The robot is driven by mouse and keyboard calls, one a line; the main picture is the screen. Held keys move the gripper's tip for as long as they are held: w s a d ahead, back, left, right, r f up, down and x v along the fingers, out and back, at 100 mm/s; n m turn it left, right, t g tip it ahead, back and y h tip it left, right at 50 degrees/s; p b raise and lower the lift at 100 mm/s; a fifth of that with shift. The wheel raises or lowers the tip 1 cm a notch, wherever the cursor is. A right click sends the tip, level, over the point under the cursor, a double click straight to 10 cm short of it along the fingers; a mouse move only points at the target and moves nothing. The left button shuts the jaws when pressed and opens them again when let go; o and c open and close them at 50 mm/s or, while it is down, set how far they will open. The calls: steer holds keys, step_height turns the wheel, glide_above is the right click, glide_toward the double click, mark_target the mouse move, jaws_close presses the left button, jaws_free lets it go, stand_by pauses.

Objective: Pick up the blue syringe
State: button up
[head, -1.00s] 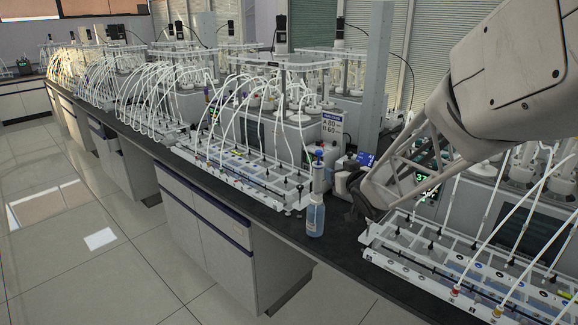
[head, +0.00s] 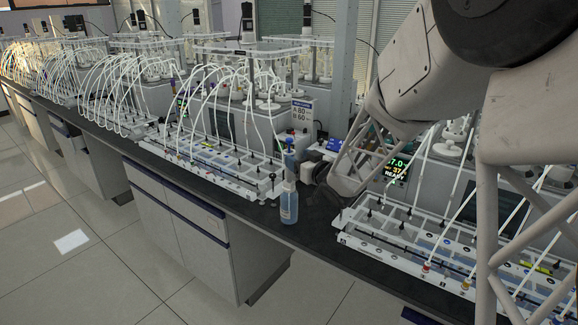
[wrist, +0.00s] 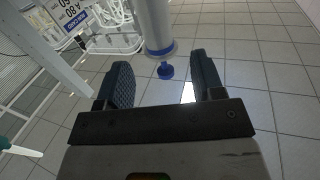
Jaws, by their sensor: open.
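The blue syringe (head: 290,158) seems to be the slim upright thing with a blue top, just behind a clear bottle of blue liquid at the bench's front edge in the head view. In the wrist view, a pale cylinder with a blue collar and blue end piece (wrist: 165,70) comes down from the top edge. It lies between the fingers in the picture and looks like the syringe; its depth is unclear. My gripper (wrist: 160,63) is open, with dark ridged fingers and nothing clasped. In the head view, my arm's dark end is low, just right of the bottle.
The clear bottle (head: 289,205) stands close in front of the syringe. White tube racks (head: 215,165) flank it left and right, with another rack (head: 400,240) under my arm. A sign (head: 301,114) and reactor units stand behind. Floor is open before the bench.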

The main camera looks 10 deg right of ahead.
mark_target(286, 150)
steer(key=shift+x, duration=0.9)
steer(key=shift+x, duration=2.6)
steer(key=c, duration=0.8)
steer(key=shift+r, duration=0.25)
